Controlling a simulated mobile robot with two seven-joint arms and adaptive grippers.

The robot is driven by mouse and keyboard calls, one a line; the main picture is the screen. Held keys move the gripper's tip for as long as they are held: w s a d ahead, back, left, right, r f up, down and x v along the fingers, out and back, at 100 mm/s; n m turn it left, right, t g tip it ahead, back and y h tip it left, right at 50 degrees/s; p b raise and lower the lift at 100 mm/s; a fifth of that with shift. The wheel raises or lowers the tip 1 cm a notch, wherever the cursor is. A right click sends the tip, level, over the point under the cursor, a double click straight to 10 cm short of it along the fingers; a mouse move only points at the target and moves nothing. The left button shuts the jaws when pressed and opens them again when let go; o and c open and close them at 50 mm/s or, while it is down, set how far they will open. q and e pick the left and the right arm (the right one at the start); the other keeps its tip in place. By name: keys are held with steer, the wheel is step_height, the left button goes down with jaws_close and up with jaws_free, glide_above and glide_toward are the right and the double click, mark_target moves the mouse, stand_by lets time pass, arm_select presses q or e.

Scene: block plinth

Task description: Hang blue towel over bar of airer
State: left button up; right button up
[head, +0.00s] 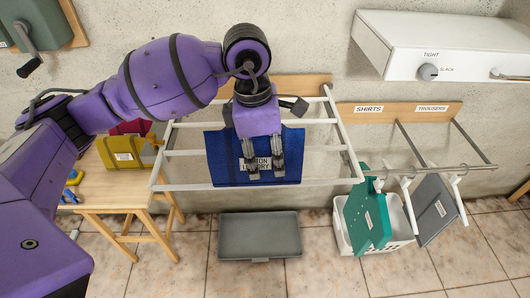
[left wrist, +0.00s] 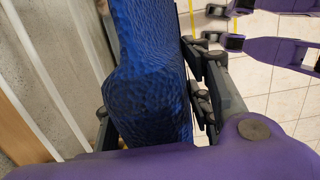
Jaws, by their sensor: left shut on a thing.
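The blue towel (head: 224,158) is spread flat at the airer (head: 330,121), with a white label partly covered by my fingers. In the head view it covers part of a middle bar and its lower edge reaches the front bar. I cannot tell whether it rests on a bar or is held just above. My left gripper (head: 264,172) points down over the towel's middle and is shut on it. In the left wrist view the bunched blue cloth (left wrist: 150,95) lies between the dark fingers. My right gripper does not show in the head view.
A grey tray (head: 259,250) lies on the floor below. To the right are a rail (head: 440,170) with green and grey garments and a white basket (head: 400,236). A wooden table (head: 120,192) with a yellow folded item stands left. A white box (head: 445,45) projects from the wall.

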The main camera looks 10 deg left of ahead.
arm_select(q)
steer(key=shift+f, duration=0.4)
step_height(320, 180, down, 16)
steer(key=b, duration=0.6)
steer(key=shift+r, duration=0.25)
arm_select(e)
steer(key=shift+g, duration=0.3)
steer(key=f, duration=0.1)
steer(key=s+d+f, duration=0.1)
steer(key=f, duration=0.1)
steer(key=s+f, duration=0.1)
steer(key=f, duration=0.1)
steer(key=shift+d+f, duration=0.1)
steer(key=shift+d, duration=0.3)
arm_select(q)
steer(key=shift+w, duration=0.1)
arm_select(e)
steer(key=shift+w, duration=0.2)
arm_select(q)
steer(key=shift+f, duration=0.25)
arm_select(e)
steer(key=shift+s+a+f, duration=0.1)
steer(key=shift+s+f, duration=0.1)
arm_select(q)
steer(key=shift+f+b, duration=0.3)
steer(key=shift+f, duration=0.2)
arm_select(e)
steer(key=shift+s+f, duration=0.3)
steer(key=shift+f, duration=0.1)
